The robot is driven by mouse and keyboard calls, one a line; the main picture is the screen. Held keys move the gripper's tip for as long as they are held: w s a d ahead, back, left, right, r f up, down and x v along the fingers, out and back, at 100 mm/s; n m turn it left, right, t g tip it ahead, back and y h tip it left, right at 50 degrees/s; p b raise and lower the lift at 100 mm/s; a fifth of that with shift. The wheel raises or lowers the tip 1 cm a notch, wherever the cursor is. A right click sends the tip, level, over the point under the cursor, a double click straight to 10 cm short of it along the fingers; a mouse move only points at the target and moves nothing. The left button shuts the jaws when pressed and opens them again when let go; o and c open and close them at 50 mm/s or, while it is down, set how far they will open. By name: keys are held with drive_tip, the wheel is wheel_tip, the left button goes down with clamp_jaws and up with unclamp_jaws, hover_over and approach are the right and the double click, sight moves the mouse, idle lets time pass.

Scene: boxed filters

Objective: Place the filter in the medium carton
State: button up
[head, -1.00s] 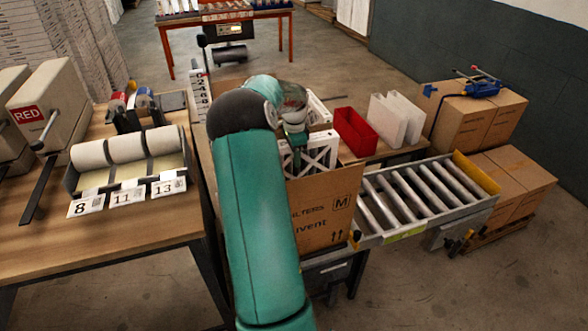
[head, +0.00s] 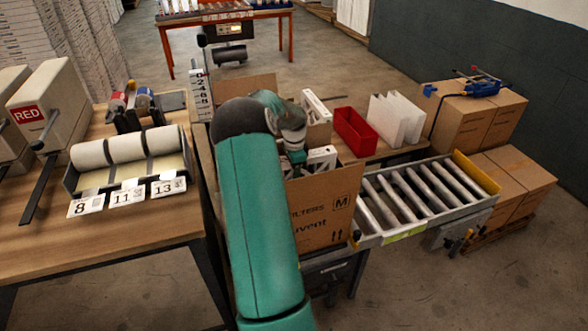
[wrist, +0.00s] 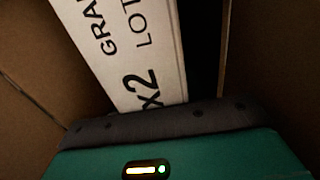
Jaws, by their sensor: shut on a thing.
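The medium carton (head: 322,212), brown cardboard marked M, stands open beside the roller conveyor in the head view. My gripper (head: 297,158) points down into its opening, shut on a white-framed filter (head: 321,157). Only the filter's upper part shows above the carton's front wall; the rest is hidden inside. In the wrist view the filter's printed white edge (wrist: 128,48) runs down to my gripper, with brown cardboard walls (wrist: 268,75) on both sides. My arm hides the left part of the carton. I cannot tell whether the filter touches the bottom.
Another white frame (head: 316,106) stands behind the carton. A red bin (head: 355,132) and white panels (head: 396,121) stand on the table to its right. The roller conveyor (head: 420,196) adjoins the carton on the right. A label dispenser (head: 128,160) sits on the left table.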

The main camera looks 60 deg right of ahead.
drive_tip(key=shift+f, duration=0.3)
drive_tip(key=o, duration=1.3)
wheel_tip(320, 180, up, 13)
drive_tip(key=shift+r, duration=0.1)
